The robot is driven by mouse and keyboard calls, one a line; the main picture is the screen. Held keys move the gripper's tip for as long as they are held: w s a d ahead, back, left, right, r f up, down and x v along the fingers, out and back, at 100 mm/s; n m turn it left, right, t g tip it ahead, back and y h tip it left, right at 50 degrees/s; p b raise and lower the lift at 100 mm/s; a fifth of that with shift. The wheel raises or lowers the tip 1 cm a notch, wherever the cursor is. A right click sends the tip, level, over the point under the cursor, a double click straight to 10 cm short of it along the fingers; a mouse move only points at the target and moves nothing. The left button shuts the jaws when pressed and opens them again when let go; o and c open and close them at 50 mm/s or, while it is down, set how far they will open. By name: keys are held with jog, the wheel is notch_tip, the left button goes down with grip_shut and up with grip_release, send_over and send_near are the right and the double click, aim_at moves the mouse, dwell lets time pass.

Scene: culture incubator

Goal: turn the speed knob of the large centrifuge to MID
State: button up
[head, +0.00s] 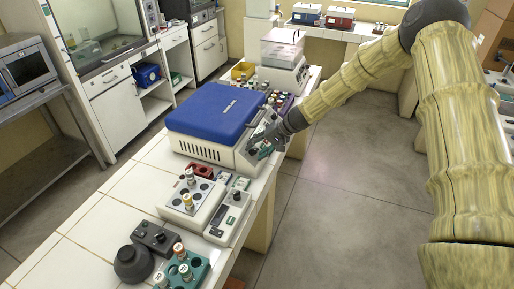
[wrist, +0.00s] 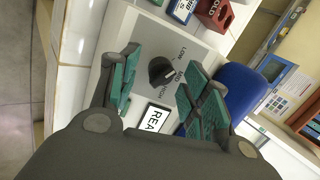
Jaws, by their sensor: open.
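The large centrifuge (head: 212,108) has a blue lid, shut, and a pale body; it stands on the white tiled bench in the head view. In the head view my gripper (head: 260,145) is at the centrifuge's front right panel and hides the knob.
In front of the centrifuge stand a block with vials (head: 188,200), a small device (head: 230,218) and a teal tube rack (head: 190,270). A clear-lidded device (head: 283,52) stands behind. The floor to the right is clear.

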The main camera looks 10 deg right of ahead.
jog(key=shift+a+f, duration=0.1)
jog(key=shift+f, duration=0.05)
jog(key=c, duration=1)
jog(key=shift+c, duration=0.2)
